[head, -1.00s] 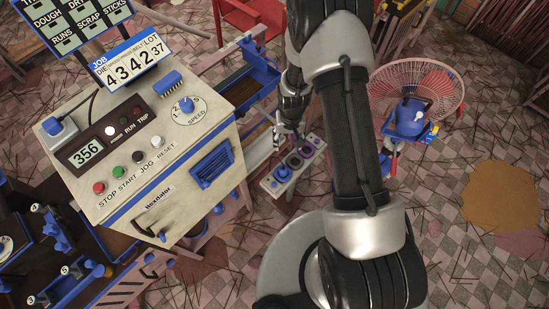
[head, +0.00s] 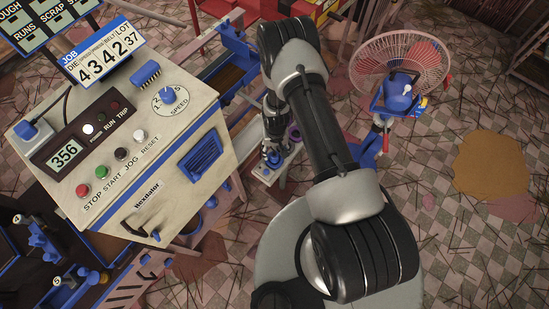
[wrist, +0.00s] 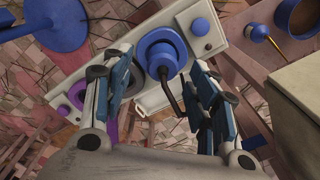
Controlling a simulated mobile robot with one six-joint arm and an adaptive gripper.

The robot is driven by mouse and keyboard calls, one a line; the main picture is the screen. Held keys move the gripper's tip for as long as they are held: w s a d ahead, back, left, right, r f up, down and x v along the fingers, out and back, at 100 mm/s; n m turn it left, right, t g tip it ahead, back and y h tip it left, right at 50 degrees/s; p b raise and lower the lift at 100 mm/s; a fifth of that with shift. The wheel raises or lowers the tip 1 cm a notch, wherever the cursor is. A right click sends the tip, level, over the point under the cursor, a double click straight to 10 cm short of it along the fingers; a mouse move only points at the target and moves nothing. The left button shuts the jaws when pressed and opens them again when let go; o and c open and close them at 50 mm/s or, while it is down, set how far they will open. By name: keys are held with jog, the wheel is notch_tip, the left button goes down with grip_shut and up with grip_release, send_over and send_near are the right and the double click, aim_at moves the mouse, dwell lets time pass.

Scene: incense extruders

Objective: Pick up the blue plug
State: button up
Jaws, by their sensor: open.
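The blue plug (wrist: 163,48) is a round blue piece with a dark cord, seated on a pale strip (wrist: 207,48) in the wrist view. My gripper (wrist: 160,68) is open, with one finger on each side of the plug. I cannot tell whether either finger touches it. In the head view my gripper (head: 271,148) is over the strip (head: 262,174), and the plug is mostly hidden by it. The strip also carries a small blue knob (wrist: 200,27) and a purple socket (wrist: 76,96).
A pale control cabinet (head: 150,190) stands left of the strip in the head view. A caged fan (head: 402,75) stands to the right. A blue cup (wrist: 296,16) is at the wrist view's upper right. The tiled floor is littered with thin sticks.

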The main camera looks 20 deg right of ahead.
aim_at(275, 154)
notch_tip(275, 154, down, 5)
jog(key=shift+w+a+f+b, duration=0.1)
jog(key=shift+a+f+b, duration=0.05)
jog(key=shift+b, duration=0.8)
jog(key=c, duration=1.2)
jog(key=shift+o, duration=0.2)
